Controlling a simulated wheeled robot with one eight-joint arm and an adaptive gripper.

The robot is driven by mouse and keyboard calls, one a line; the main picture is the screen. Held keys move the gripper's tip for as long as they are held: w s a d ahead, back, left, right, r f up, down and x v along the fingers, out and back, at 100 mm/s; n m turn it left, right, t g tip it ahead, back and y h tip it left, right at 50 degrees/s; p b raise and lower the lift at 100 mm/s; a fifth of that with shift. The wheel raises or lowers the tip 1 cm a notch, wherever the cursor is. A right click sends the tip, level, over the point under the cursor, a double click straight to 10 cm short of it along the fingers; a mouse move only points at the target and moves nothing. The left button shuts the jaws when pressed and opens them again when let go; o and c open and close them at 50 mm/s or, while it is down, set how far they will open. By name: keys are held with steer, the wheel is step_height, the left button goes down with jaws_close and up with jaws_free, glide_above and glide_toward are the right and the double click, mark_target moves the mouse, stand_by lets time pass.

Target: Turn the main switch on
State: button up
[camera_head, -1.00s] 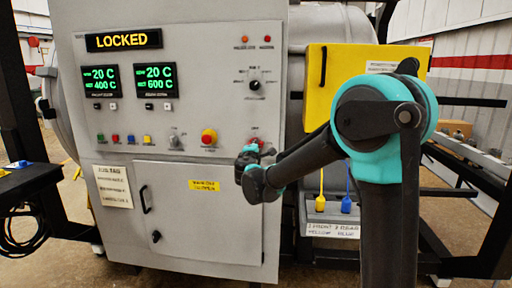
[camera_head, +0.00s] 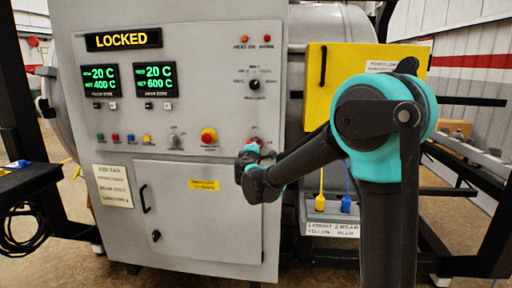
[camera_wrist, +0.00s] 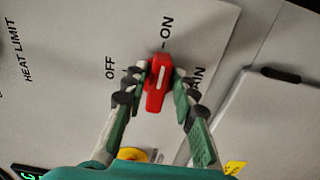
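The main switch (camera_wrist: 158,85) is a red rotary handle with a white mark, on the light grey panel. In the wrist view the handle's upper end points close to the ON label, with OFF to its left and part of MAIN to its right. My gripper (camera_wrist: 160,72) has one finger on each side of the handle, and the fingertips appear to press on it. In the head view my gripper (camera_head: 250,160) is at the panel's lower right and hides most of the switch.
The grey cabinet (camera_head: 110,225) has a LOCKED sign (camera_head: 123,39), two lit temperature displays, several small buttons and a red emergency knob (camera_head: 209,136) left of my gripper. A selector knob (camera_head: 255,85) sits above. A yellow box (camera_head: 318,100) stands at the right, behind my arm.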

steer(key=shift+o, duration=0.6)
steer(key=s, duration=1.2)
steer(key=shift+a, duration=0.25)
steer(key=s+d+f+m+g+h, duration=0.1)
steer(key=s+d+f+m+g, duration=0.25)
steer(key=d+f, duration=0.4)
steer(key=s+d+f+m+g+h, duration=0.2)
steer(key=s+d+f+m, duration=0.15)
steer(key=d, duration=0.65)
steer(key=s+d+f+m+g+h, duration=0.1)
steer(key=s+d+f+m+g, duration=0.2)
steer(key=d+f, duration=0.5)
steer(key=s+d+f+m+g+y, duration=0.1)
steer(key=s+f+m+g+y, duration=0.1)
steer(key=s+f, duration=0.3)
steer(key=s+d+f+m+g+y, duration=0.2)
steer(key=s+f+m, duration=0.3)
steer(key=s, duration=0.6)
steer(key=shift+f+g+y, duration=0.25)
steer(key=shift+g+y, duration=0.05)
steer(key=shift+g, duration=0.35)
